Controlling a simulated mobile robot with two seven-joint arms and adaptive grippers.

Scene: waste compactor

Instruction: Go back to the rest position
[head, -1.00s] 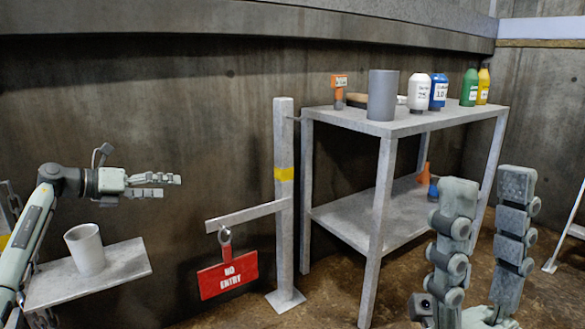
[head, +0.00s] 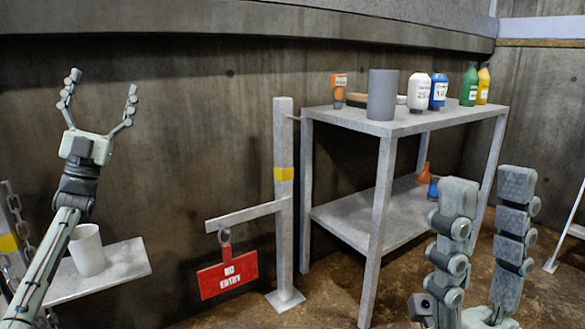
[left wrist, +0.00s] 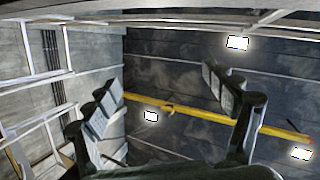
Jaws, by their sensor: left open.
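My left gripper (head: 101,100) is open and empty in the head view, raised above the small grey shelf with its fingers pointing up. In the left wrist view its two fingers (left wrist: 165,105) are spread apart, with ceiling and lights between them. My right gripper (head: 486,215) stands at the lower right of the head view, fingers up and apart with nothing between them.
A grey cup (head: 87,250) stands on the small shelf (head: 125,260) behind my left forearm. A post (head: 284,200) carries a red sign (head: 228,275). A metal rack (head: 400,128) holds a grey cylinder (head: 382,95) and several bottles (head: 438,92). Bare wall lies between my left gripper and the post.

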